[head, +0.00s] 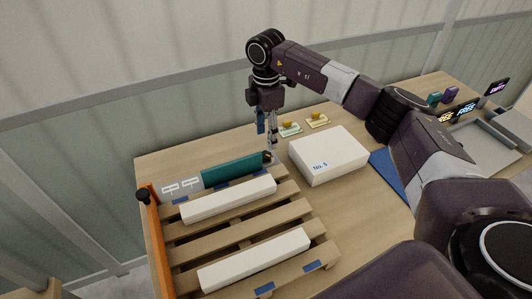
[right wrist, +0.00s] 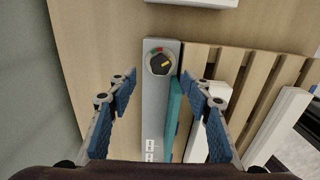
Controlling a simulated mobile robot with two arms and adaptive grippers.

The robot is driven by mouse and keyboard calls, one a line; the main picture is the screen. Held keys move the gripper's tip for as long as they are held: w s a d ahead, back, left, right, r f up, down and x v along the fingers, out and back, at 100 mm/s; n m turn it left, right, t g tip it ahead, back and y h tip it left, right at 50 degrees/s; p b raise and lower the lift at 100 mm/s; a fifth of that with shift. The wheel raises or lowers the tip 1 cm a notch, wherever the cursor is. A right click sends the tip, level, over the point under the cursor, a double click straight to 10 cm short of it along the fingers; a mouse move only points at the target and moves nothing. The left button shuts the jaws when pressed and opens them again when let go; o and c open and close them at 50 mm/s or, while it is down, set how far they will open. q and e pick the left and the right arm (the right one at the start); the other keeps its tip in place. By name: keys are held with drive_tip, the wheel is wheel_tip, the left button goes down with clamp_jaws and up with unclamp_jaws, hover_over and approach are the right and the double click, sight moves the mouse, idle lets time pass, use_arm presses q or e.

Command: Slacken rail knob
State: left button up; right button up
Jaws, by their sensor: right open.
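A round dark knob (right wrist: 160,62) with a yellow pointer and red and green marks sits at the far end of a grey rail (right wrist: 155,105) in the right wrist view. Its pointer is turned toward the right. In the head view the rail's knob end is largely hidden by my gripper and a teal bar (head: 235,170). My right gripper (head: 267,138) is open and points down above that end. My left gripper is out of view.
A slatted wooden pallet (head: 225,219) carries white bars (head: 255,258). An orange side rail with a black knob (head: 143,195) stands at its left. A white box (head: 328,155) is right of my gripper. Small yellow-topped pieces (head: 290,128) lie behind it. Lit signs (head: 466,109) stand far right.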

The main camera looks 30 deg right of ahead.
sight(266, 154)
wheel_tip(266, 154, down, 6)
drive_tip(key=shift+s+p, duration=0.1)
drive_tip(key=shift+p, duration=0.9)
drive_tip(key=shift+f, duration=0.4)
drive_tip(key=shift+c, duration=0.6)
drive_tip(key=c, duration=1)
